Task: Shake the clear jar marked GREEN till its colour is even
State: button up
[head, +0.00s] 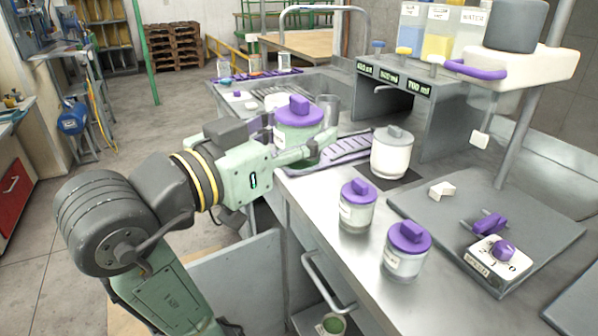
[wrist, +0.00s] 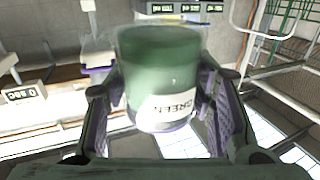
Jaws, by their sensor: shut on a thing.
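The clear jar marked GREEN (head: 298,133) has a purple lid and pale green contents. My gripper (head: 306,156) is shut around its side and holds it upright above the left part of the steel bench. In the wrist view, which is upside down, the jar (wrist: 160,75) sits between the two purple-lined fingers (wrist: 160,98), with its label facing the camera. The green looks darker at the jar's base and paler towards the lid.
Two purple-lidded jars (head: 357,205) (head: 406,250) and a grey-lidded white jar (head: 391,152) stand on the bench to the right. A purple rack (head: 345,150) lies close beside the held jar. A dispenser (head: 440,80) stands behind. A grey tray (head: 420,215) is at right.

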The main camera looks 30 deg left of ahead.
aim_at(299, 165)
jog(key=shift+r, duration=0.55)
notch_tip(299, 165, down, 6)
jog(key=shift+f, duration=0.15)
jog(key=shift+s+r, duration=0.1)
jog(key=shift+r, duration=3.05)
jog(key=shift+f, duration=3.2)
jog(key=shift+r, duration=0.2)
